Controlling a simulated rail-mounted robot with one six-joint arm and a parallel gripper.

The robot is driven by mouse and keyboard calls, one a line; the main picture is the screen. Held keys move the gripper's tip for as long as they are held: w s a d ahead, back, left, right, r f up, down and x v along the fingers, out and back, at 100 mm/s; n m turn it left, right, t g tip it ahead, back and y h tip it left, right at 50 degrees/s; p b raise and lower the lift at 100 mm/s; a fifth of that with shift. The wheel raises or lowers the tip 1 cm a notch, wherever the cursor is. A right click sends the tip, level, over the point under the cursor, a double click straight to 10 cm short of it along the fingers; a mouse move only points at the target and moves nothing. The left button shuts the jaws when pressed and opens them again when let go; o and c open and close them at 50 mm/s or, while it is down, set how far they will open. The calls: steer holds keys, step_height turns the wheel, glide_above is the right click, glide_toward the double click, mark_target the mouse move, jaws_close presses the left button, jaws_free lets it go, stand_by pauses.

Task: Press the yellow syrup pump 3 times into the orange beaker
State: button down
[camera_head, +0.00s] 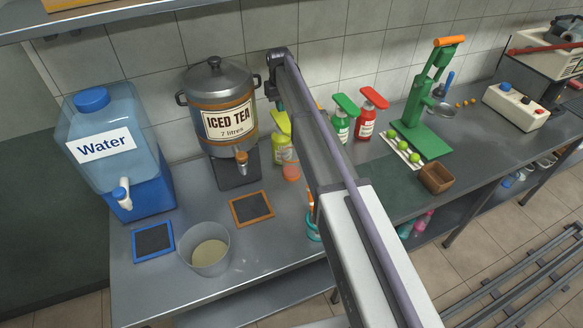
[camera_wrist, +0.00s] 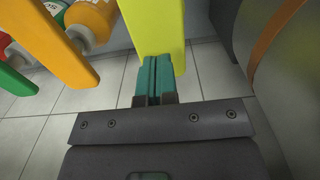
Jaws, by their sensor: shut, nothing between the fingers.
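The yellow syrup pump (camera_head: 282,148) stands against the back wall, just right of the iced tea dispenser, partly hidden by my arm. The orange beaker (camera_head: 291,172) sits in front of its base. My gripper (camera_head: 279,104) points down at the pump's top, mostly hidden behind my arm in the head view. In the wrist view my gripper's teal fingers (camera_wrist: 157,60) are shut and empty, overlapping the yellow pump head (camera_wrist: 155,25). I cannot tell whether they touch it. The beaker is out of the wrist view.
The iced tea dispenser (camera_head: 217,110) stands close on the left. It also shows in the wrist view (camera_wrist: 295,85). An orange pump (camera_wrist: 62,50) is beside the yellow one. Green (camera_head: 343,125) and red (camera_head: 369,115) pumps stand to the right.

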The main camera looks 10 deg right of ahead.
mark_target(281, 116)
steer(key=shift+f+b, duration=2.5)
steer(key=shift+b, duration=0.05)
steer(key=shift+r+p, duration=2.5)
steer(key=shift+p, duration=0.05)
steer(key=shift+f, duration=0.1)
